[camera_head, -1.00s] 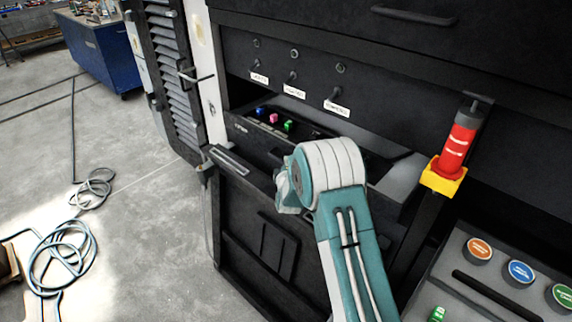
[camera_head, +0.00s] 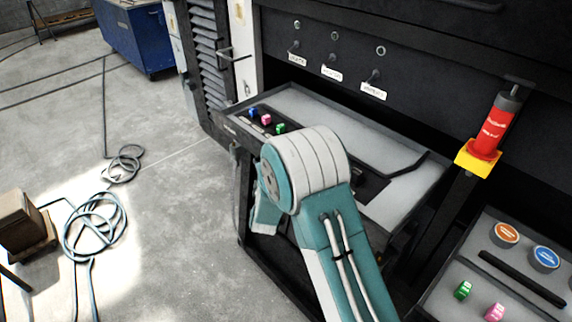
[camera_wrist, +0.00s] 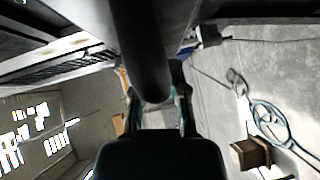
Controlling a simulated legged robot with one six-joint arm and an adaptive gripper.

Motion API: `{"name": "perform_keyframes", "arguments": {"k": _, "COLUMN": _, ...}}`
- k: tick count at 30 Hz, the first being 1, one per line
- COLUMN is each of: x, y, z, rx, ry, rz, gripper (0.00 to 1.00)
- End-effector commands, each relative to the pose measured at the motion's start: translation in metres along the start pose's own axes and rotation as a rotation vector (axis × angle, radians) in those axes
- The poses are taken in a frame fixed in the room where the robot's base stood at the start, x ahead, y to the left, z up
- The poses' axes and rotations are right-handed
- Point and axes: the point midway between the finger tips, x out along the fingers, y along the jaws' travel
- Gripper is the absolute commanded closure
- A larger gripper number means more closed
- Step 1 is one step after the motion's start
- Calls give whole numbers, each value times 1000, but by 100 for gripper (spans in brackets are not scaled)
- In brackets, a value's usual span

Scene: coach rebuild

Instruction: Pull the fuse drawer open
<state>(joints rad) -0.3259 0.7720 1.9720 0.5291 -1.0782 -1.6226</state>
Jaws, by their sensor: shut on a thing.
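The fuse drawer (camera_head: 410,200) stands pulled out from the dark cabinet in the head view, with its grey inside showing. Blue (camera_head: 252,113), pink (camera_head: 266,119) and green (camera_head: 280,128) fuses sit in its left part. My arm covers the drawer's front middle and hides the grip in the head view. In the wrist view, my gripper (camera_wrist: 158,105) is shut on a thick dark bar, the drawer handle (camera_wrist: 142,50), which runs between its fingers.
A red cylinder in a yellow holder (camera_head: 477,158) stands right of the drawer. A sloped panel (camera_head: 470,270) with coloured buttons and fuses is at lower right. Cable coils (camera_head: 95,225) and a brown box (camera_head: 22,225) lie on the floor at left. The floor between is clear.

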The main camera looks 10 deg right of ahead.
Motion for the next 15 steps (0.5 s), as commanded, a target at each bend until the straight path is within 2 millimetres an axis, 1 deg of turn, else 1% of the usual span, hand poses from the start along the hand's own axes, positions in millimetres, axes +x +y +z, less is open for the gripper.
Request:
{"name": "perform_keyframes", "arguments": {"k": 1, "x": -10, "y": -8, "z": -7, "rx": -4, "ry": -4, "rz": -14, "gripper": 100}}
{"name": "perform_keyframes", "arguments": {"k": 6, "x": -30, "y": -15, "z": -26, "rx": -7, "ry": -7, "rz": -14, "gripper": 100}}
{"name": "perform_keyframes", "arguments": {"k": 11, "x": -40, "y": -18, "z": -37, "rx": -6, "ry": -7, "rz": -15, "gripper": 100}}
{"name": "perform_keyframes", "arguments": {"k": 15, "x": -44, "y": -19, "z": -40, "rx": -5, "ry": -8, "rz": -15, "gripper": 100}}
